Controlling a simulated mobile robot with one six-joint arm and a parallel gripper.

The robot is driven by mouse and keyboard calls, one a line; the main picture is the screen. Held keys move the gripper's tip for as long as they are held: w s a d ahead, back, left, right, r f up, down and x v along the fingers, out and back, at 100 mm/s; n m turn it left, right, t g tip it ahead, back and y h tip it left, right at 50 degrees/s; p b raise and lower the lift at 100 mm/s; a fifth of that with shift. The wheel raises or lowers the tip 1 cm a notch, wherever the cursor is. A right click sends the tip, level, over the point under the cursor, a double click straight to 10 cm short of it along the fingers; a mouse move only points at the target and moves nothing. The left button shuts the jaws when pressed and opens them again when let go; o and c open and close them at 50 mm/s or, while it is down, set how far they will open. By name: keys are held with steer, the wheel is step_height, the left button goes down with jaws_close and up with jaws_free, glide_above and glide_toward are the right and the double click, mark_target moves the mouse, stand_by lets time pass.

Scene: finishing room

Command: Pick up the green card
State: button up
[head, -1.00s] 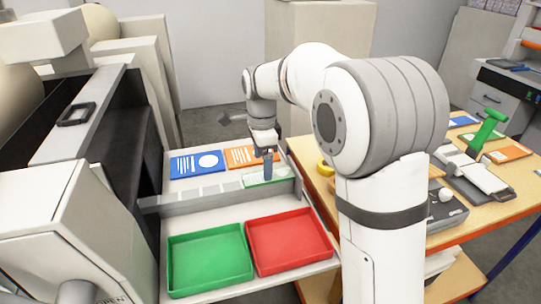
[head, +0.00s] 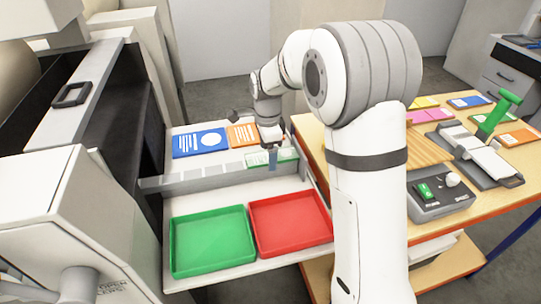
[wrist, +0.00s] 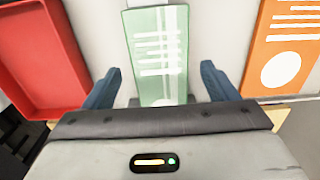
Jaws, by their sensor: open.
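The green card (wrist: 157,45) is a pale green panel with white lines of print. In the wrist view it lies between and beyond my gripper's two blue fingers (wrist: 158,84), which stand wide apart and hold nothing. I cannot tell whether the fingertips touch the card or the shelf.
A blue card (head: 200,142) and an orange card (head: 243,135) lie beside it on the shelf. A green tray (head: 212,264) and a red tray (head: 290,247) sit in front of the divider (head: 200,178). A wooden table (head: 455,215) with tools and cards stands right.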

steer(key=shift+c, duration=0.2)
steer(key=c, duration=1)
